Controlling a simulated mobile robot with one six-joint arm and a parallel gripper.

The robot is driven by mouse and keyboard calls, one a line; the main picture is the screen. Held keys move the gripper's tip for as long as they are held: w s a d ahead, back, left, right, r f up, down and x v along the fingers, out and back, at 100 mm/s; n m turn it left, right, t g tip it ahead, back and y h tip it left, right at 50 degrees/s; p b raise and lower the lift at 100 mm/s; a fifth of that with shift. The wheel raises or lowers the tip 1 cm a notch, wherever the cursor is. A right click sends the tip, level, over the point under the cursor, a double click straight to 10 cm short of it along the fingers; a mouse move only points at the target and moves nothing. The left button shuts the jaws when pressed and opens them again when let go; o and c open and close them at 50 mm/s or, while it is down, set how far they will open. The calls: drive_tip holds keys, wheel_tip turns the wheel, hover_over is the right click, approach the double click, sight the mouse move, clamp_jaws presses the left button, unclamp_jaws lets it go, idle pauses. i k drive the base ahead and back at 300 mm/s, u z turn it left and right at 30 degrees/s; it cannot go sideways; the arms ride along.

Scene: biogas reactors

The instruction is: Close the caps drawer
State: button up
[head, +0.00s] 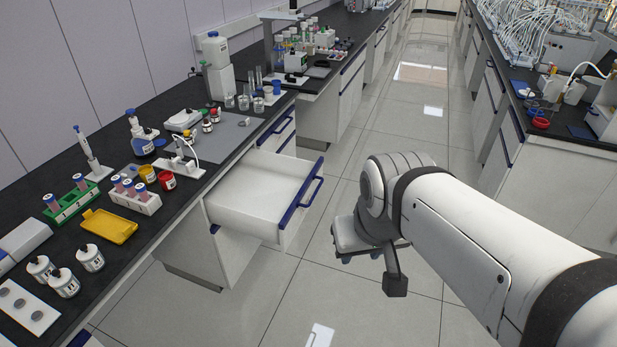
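A white drawer (262,186) with a blue front edge and blue handle (301,206) is pulled out from the left bench, below the black worktop. Its visible inside looks empty; no label shows, so I cannot tell if it is the caps drawer. My gripper (374,268) hangs over the aisle to the right of the drawer front, apart from the handle in the picture. A dark finger points down; the rest is partly hidden by the wrist, so its opening is unclear. It holds nothing that I can see.
The left bench (120,262) carries tube racks, bottles, a yellow tray (109,226) and white jars near its edge. A right bench (556,134) with tubing and a red bowl (541,123) stands across the aisle. The tiled floor (310,291) around the drawer front is clear.

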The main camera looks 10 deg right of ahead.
sight(267, 195)
drive_tip(key=u, duration=0.05)
drive_tip(key=i, duration=1)
drive_tip(key=z, duration=1.1)
drive_tip(key=k, duration=1.1)
drive_tip(key=u, duration=1.1)
drive_tip(key=i, duration=1)
drive_tip(key=u, duration=0.05)
